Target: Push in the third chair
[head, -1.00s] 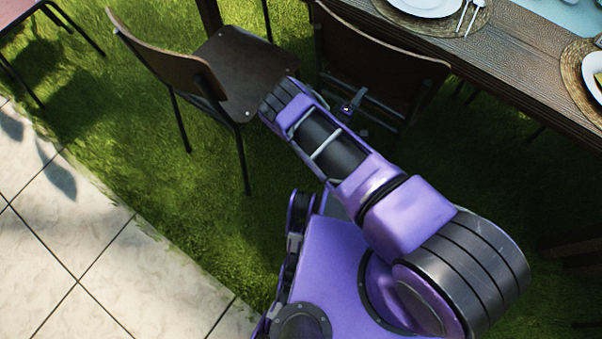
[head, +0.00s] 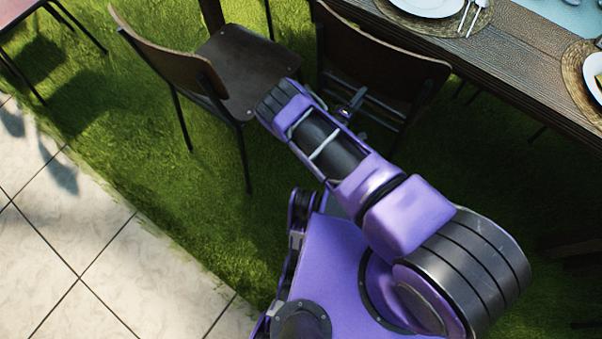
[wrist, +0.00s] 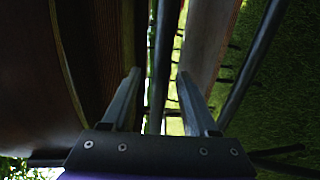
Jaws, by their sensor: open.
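A chair with a brown wooden backrest (head: 385,60) and dark metal frame stands close against the table (head: 535,50). A second brown chair (head: 245,70) stands to its left, turned at an angle, with its seat bare. The pictures do not show which one counts as the third. My gripper (head: 352,103) is just behind the nearer chair's backrest, low down, and mostly hidden by my arm in the head view. In the wrist view my gripper (wrist: 158,95) is open. A dark metal bar (wrist: 160,65) runs between its fingers; whether they touch it I cannot tell.
Plates (head: 425,5), woven mats and cutlery lie on the table. A reddish chair (head: 25,15) stands at the far upper left. Grass (head: 160,190) and pale paving (head: 110,270) at lower left are clear.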

